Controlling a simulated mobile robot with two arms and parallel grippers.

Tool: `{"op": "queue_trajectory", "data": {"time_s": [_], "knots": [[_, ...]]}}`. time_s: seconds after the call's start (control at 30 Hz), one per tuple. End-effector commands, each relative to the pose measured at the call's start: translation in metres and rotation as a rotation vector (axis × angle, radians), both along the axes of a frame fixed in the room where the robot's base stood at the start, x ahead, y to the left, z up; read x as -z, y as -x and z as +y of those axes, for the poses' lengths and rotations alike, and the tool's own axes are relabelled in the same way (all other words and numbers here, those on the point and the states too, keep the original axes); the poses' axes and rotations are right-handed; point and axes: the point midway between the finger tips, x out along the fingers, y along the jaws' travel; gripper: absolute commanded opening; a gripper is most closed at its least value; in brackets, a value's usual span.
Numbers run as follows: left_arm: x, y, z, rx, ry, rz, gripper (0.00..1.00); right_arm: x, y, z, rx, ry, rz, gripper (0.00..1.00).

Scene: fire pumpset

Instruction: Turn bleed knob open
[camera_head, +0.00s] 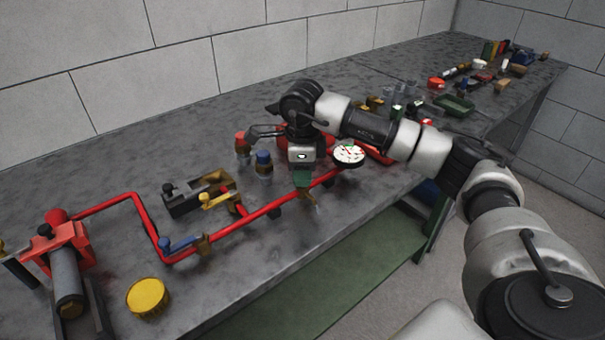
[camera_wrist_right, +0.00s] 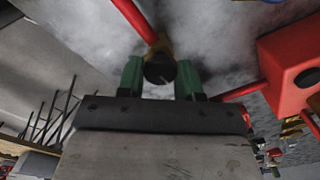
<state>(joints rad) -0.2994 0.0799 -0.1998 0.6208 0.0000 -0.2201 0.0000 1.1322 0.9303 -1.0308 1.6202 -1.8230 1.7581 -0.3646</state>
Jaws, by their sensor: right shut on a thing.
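My right gripper (camera_head: 302,180) points down over the red pipe (camera_head: 265,212) on the bench, near the white round gauge (camera_head: 348,154). In the right wrist view, its two green fingers (camera_wrist_right: 161,78) stand either side of a dark round knob (camera_wrist_right: 160,69), and they are shut on it. The knob sits on a brass-coloured fitting at the end of a red pipe (camera_wrist_right: 134,18). In the head view the knob is hidden by the gripper; a brass-coloured part (camera_head: 309,197) shows just below the fingers. My left gripper is in neither view.
A blue-handled valve (camera_head: 180,243), a yellow-handled valve (camera_head: 217,199) and a yellow round cap (camera_head: 148,297) lie to the left. Two small capped bottles (camera_head: 263,163) stand beside the gripper. A red block (camera_wrist_right: 292,62) is close right in the wrist view. The bench's back left is clear.

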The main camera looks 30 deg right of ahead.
Motion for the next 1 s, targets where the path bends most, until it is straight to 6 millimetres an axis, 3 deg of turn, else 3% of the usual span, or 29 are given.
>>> {"op": "queue_trajectory", "data": {"time_s": [0.5,1.0], "knots": [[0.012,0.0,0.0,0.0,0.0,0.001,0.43,-0.001,-0.001,0.0,-0.362,-0.002,-0.005,0.12],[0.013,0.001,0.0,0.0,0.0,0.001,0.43,-0.001,-0.001,0.0,-0.444,-0.001,-0.004,0.12]]}}
